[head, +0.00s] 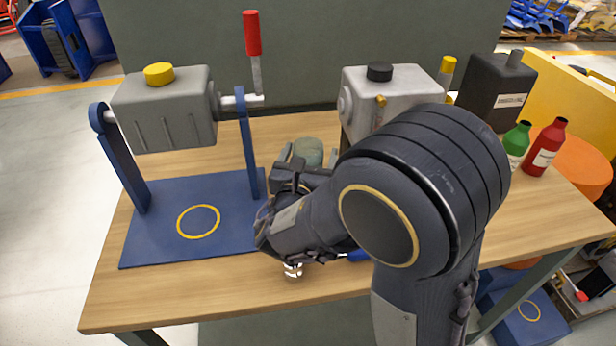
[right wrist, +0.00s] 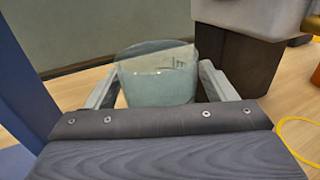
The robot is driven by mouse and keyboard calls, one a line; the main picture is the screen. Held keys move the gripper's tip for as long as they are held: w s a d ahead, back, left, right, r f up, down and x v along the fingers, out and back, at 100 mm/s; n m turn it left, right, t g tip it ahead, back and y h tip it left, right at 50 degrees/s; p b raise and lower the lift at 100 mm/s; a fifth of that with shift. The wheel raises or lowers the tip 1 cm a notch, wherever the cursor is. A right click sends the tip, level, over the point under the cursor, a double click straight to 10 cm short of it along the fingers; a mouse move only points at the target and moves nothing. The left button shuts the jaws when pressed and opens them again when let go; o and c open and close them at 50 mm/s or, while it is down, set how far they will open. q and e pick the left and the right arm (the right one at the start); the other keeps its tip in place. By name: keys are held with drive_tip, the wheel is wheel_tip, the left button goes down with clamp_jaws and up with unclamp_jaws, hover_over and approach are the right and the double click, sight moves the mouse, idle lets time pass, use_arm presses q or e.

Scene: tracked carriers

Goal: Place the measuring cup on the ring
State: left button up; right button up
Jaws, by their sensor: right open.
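The measuring cup (head: 308,150) is a pale, see-through green cup standing on the wooden table, behind my right forearm. My right gripper (head: 308,158) is open, with one finger on each side of the cup. The right wrist view shows the cup (right wrist: 158,82) between the two spread fingers (right wrist: 160,88); I cannot tell whether they touch it. A yellow ring (head: 198,206) is marked on the blue base plate at the left. Another yellow curve (right wrist: 283,128) lies on the table at the right of the wrist view, cut off by the frame. My left gripper is not in view.
A grey drum (head: 165,110) with a red-handled lever hangs over the blue plate (head: 150,250) between blue posts. A grey machine (head: 385,90) stands behind the arm. A black canister (head: 495,90), a green bottle (head: 517,140) and a red bottle (head: 546,148) are at the right.

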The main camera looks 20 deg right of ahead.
drive_tip(key=shift+w+d, duration=0.15)
drive_tip(key=c, duration=1.1)
drive_tip(key=shift+c, duration=0.2)
